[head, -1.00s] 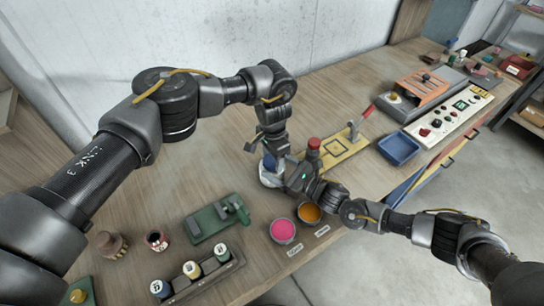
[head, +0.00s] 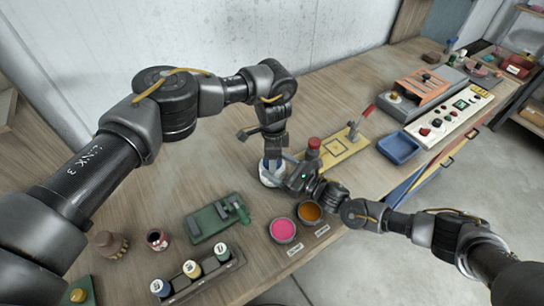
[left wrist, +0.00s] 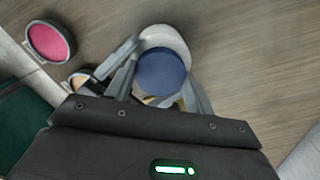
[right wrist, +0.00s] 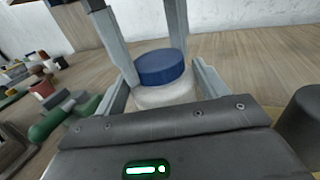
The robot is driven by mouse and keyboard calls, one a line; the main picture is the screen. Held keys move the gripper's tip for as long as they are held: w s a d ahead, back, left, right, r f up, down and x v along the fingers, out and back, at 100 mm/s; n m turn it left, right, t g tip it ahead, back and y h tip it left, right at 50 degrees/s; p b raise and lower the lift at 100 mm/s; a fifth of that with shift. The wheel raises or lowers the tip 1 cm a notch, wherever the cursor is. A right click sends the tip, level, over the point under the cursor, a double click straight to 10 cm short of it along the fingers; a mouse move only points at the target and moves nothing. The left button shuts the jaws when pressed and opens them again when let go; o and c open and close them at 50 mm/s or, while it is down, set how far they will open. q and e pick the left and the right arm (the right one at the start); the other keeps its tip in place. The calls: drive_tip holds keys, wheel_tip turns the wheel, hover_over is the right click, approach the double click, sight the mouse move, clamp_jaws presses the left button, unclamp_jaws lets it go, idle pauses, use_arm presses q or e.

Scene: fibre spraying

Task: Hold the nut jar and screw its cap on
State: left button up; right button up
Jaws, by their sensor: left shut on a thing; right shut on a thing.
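The white nut jar (head: 268,179) stands on the bench below my left arm, partly hidden by both grippers in the head view. It also shows in the right wrist view (right wrist: 165,96), upright, with the blue cap (right wrist: 160,68) on its top. In the left wrist view the cap (left wrist: 163,72) covers part of the jar (left wrist: 168,36). My left gripper (head: 273,158) points down from above and is shut on the cap, one finger on either side. My right gripper (head: 283,175) comes from the right and is shut on the jar's body. The cap's threads are hidden.
Pink (head: 283,230) and orange (head: 310,212) pots stand at the front edge. A yellow plate (head: 345,148) with a red-handled lever lies right of the jar, beside a red-topped object (head: 314,145). A green fixture (head: 218,218) lies to the left. The bench behind is clear.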

use_arm(q)
drive_tip(key=o, duration=1.1)
drive_tip(key=shift+c, duration=0.2)
use_arm(e)
drive_tip(key=shift+w, duration=0.1)
drive_tip(key=shift+d, duration=0.1)
use_arm(q)
drive_tip(key=shift+r, duration=2.25)
drive_tip(key=shift+c, duration=0.4)
